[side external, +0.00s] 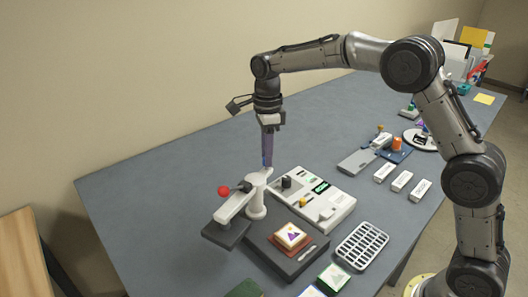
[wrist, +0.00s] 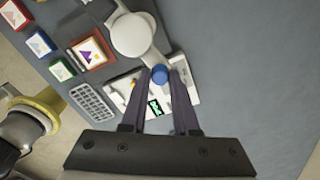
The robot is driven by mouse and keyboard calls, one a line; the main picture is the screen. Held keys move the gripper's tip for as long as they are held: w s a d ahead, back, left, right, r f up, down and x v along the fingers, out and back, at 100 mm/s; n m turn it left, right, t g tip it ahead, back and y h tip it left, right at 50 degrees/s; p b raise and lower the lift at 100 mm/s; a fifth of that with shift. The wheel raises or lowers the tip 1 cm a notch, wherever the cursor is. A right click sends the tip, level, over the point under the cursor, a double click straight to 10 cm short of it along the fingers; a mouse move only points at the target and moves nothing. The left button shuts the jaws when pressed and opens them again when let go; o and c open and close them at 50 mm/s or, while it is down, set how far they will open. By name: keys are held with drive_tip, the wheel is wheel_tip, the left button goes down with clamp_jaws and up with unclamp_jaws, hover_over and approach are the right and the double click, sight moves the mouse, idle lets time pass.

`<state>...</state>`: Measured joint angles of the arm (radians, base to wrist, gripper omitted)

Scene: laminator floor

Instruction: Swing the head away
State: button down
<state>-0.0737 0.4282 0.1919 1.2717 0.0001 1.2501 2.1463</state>
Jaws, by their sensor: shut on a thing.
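The swing head is a white arm (side external: 238,202) on a white upright post (side external: 257,207), with a dark flat plate (side external: 227,232) at its left end and a red ball on a lever (side external: 224,191). In the wrist view, the post's round white top (wrist: 132,36) shows, with the arm running toward a blue knob (wrist: 160,73). My gripper (side external: 266,164) points down at the arm's far end and is shut on that knob, its fingers (wrist: 161,75) on either side. The plate sits left of the dark base, not over the picture block (side external: 291,236).
A white control unit (side external: 338,209) with a green display stands just right of the post. A wire rack (side external: 362,246) is in front of it. White labelled blocks (side external: 401,181) and a blue tray (side external: 392,152) lie farther right. The table's left and back areas are clear.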

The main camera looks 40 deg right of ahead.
drive_tip(key=shift+s+r, duration=0.1)
drive_tip(key=shift+s, duration=0.05)
idle(0.4)
drive_tip(key=c, duration=0.7)
unclamp_jaws()
drive_tip(key=shift+o, duration=0.2)
wheel_tip(320, 180, up, 14)
